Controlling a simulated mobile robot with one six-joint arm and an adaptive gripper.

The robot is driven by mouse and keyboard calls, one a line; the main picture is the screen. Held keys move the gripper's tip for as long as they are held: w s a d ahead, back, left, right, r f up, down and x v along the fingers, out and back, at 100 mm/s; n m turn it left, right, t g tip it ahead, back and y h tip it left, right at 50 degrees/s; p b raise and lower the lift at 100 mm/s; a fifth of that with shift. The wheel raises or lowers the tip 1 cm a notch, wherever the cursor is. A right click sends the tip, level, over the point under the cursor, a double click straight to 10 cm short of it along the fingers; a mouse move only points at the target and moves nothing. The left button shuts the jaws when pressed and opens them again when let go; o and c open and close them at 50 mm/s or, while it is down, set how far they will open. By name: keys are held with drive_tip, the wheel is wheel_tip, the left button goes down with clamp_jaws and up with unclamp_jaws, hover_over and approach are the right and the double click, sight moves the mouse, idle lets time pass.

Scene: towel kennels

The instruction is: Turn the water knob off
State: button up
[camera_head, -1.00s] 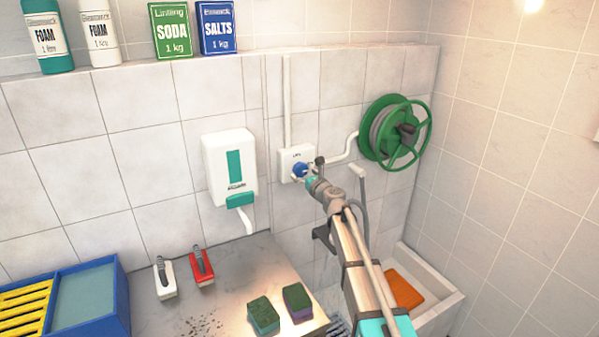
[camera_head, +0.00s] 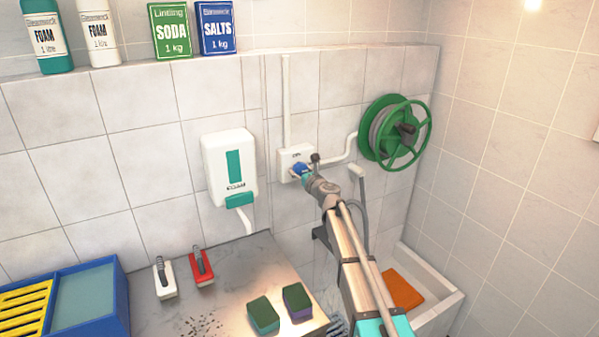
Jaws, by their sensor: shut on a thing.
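The blue water knob (camera_head: 299,169) sits on the front of a white wall box (camera_head: 287,155) with a small label too blurred to read. My gripper (camera_head: 304,173) is at the knob, shut on it. My wrist and arm hide the knob's lower right side, so its exact turn angle is hard to tell. A white pipe runs up from the box, and another runs right toward the hose reel.
A green hose reel (camera_head: 394,133) hangs to the right of the box. A white foam dispenser (camera_head: 229,168) hangs to the left. A shower handset (camera_head: 357,171) is close beside my arm. The metal counter (camera_head: 235,275) holds brushes and sponges.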

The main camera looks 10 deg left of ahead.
drive_tip(key=shift+a, duration=0.2)
drive_tip(key=shift+c, duration=0.4)
drive_tip(key=shift+d, duration=0.1)
drive_tip(key=shift+n, duration=0.5)
drive_tip(key=n, duration=0.8)
drive_tip(key=shift+d, duration=0.1)
drive_tip(key=n, duration=0.4)
drive_tip(key=shift+r, duration=0.1)
drive_tip(key=shift+n, duration=2.6)
